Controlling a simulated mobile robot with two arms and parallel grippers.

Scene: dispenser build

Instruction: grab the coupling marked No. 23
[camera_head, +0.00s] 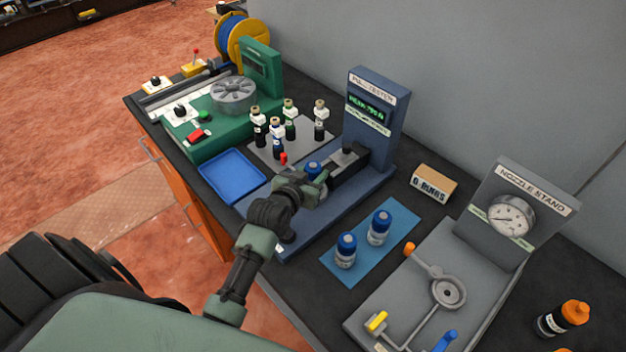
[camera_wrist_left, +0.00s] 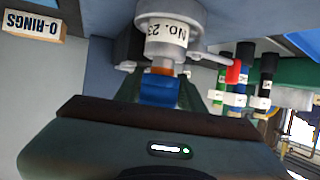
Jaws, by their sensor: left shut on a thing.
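The coupling marked No. 23 (camera_wrist_left: 163,35) shows close up in the left wrist view, with a grey-white body, a printed label and a blue end. My left gripper (camera_wrist_left: 160,95) is shut on its blue end. Two other blue-capped couplings (camera_head: 345,251) (camera_head: 379,228) stand on a blue mat (camera_head: 340,271). My right gripper is not in view.
An O-rings box (camera_head: 433,184) and the nozzle stand (camera_head: 513,205) are to the right. An orange-capped bottle (camera_head: 562,318) is at far right.

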